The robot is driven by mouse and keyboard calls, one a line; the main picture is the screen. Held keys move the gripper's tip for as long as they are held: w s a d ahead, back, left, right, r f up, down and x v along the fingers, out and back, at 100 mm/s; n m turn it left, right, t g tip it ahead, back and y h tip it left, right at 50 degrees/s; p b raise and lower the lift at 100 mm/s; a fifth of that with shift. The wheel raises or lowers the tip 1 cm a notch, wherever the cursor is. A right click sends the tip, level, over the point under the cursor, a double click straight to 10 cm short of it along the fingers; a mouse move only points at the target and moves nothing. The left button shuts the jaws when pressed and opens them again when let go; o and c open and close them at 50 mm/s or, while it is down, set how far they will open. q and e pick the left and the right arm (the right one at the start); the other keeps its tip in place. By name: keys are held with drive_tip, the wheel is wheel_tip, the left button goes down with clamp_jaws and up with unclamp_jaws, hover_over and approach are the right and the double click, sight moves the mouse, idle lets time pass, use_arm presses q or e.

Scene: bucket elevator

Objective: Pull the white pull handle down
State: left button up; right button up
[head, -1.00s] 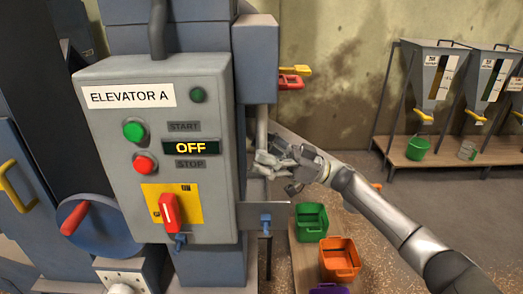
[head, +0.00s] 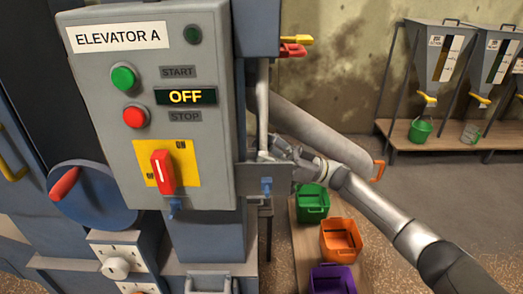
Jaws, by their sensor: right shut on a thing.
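The white pull handle (head: 263,105) is a thin upright rod beside the right side of the grey Elevator A control box. It hangs below the blue housing and runs down to my right gripper (head: 272,153). My right gripper is shut on the handle's lower end, just above a grey bracket with a blue knob. The fingers and the bracket partly hide the grip. My left gripper is not in view.
The control box (head: 150,100) shows OFF and has a red switch. A grey pipe (head: 320,132) slopes down behind my right arm. Green (head: 312,204), orange (head: 341,240) and purple (head: 332,279) bins stand below. Hoppers stand at the back right.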

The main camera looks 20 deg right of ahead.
drive_tip(key=shift+f, duration=0.35)
drive_tip(key=o, duration=1.4)
drive_tip(key=shift+r, duration=0.1)
drive_tip(key=shift+r, duration=0.1)
drive_tip(key=shift+d, duration=0.1)
drive_tip(key=v, duration=1.2)
